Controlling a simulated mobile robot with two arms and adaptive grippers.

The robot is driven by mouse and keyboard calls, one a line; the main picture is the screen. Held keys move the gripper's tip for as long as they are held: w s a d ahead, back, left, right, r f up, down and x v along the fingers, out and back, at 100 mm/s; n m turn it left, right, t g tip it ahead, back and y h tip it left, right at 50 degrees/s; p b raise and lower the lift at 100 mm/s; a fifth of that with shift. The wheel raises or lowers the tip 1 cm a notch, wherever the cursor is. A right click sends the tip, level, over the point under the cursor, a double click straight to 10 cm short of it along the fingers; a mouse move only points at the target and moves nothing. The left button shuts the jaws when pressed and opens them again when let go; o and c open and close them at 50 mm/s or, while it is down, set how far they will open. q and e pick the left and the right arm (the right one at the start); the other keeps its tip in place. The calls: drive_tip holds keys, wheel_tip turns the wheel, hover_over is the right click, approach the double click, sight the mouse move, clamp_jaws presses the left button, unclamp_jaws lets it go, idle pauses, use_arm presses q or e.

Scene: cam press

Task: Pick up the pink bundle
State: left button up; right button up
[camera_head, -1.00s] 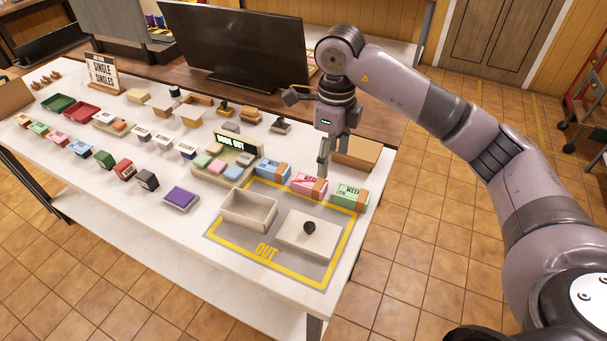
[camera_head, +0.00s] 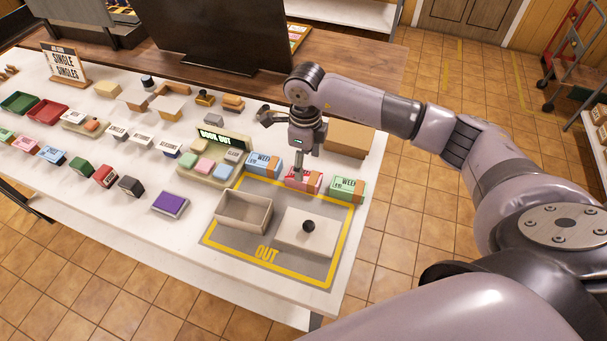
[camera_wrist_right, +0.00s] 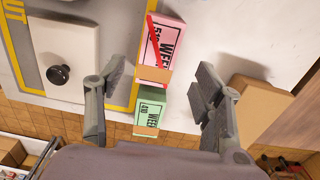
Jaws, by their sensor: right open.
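The pink bundle (camera_head: 312,183), marked WEEK with a brown band, sits on the table between a blue bundle (camera_head: 264,163) and a green bundle (camera_head: 347,188). My right gripper (camera_head: 299,172) points down at the pink bundle, and its fingers hide part of it. In the right wrist view, the pink bundle (camera_wrist_right: 171,45) shows beyond the open, empty fingers (camera_wrist_right: 162,76). The green bundle (camera_wrist_right: 150,110) lies nearer in that view, between the two fingers in the picture. Contact cannot be told. My left gripper is not in view.
A yellow-outlined OUT area (camera_head: 225,246) holds an open box (camera_head: 243,222) and a lid with a black knob (camera_head: 287,240) in front of the bundles. A cardboard box (camera_head: 350,138) stands behind. Several small items crowd the table's left side.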

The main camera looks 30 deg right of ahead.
drive_tip(key=shift+s+a+f+p, duration=0.1)
drive_tip(key=shift+f+p, duration=0.5)
drive_tip(key=shift+f, duration=0.25)
wheel_tip(320, 180, down, 4)
drive_tip(key=shift+a+r+p, duration=0.1)
drive_tip(key=shift+r+p, duration=0.05)
drive_tip(key=shift+p, duration=0.7)
drive_tip(key=shift+f, duration=0.35)
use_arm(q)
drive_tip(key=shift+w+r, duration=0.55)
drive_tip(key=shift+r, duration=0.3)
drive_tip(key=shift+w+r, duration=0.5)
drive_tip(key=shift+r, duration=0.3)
use_arm(e)
drive_tip(key=c, duration=1.4)
drive_tip(key=shift+r, duration=0.1)
drive_tip(key=shift+c, duration=0.2)
